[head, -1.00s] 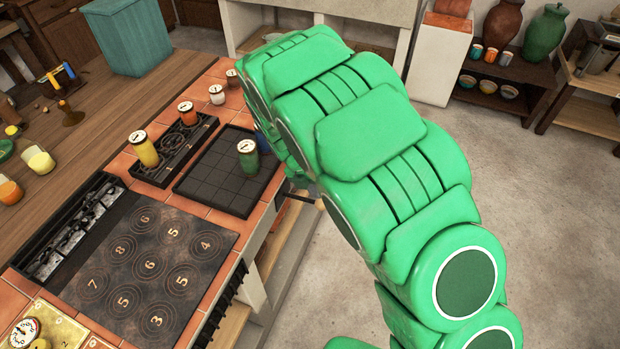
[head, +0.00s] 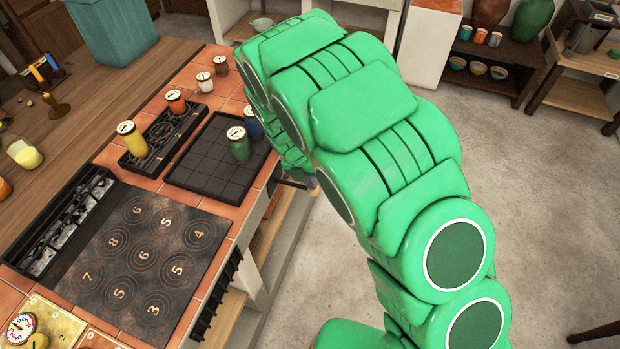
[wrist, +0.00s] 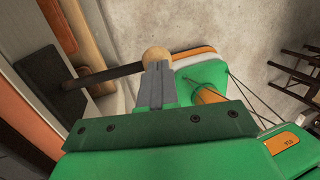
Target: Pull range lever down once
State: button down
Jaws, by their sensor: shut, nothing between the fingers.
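In the wrist view a lever, which looks like the range lever (wrist: 103,76), sticks out from a dark plate (wrist: 52,70) on the counter's side. It has a black rod and a round wooden knob (wrist: 155,55). My gripper (wrist: 158,70) is shut, with its grey fingertips at the knob and rod end; I cannot tell whether they touch it. No gap shows between the fingers. In the head view my green arm reaches over the counter's front edge and hides the gripper and most of the lever area.
The tiled counter holds a numbered black hotplate (head: 150,255), a dark grid tray (head: 195,170), a green jar (head: 238,145), a blue jar (head: 254,125) and a yellow jar (head: 132,138). Several black bars (head: 218,296) line its front edge.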

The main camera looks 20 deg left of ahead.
aim_at(315, 195)
jog(key=shift+s+d+f+y, duration=0.1)
jog(key=shift+d+f+y, duration=0.2)
jog(key=shift+f+y, duration=0.4)
jog(key=shift+d+f+y, duration=0.25)
jog(key=shift+f+y, duration=0.25)
jog(key=shift+f, duration=0.25)
jog(key=shift+f+y, duration=0.7)
jog(key=shift+f, duration=0.05)
jog(key=shift+d+f, duration=0.1)
jog(key=shift+f, duration=0.95)
jog(key=shift+d, duration=0.1)
notch_tip(315, 195, up, 14)
jog(key=s+d, duration=0.1)
jog(key=d, duration=0.1)
jog(key=shift+r, duration=0.1)
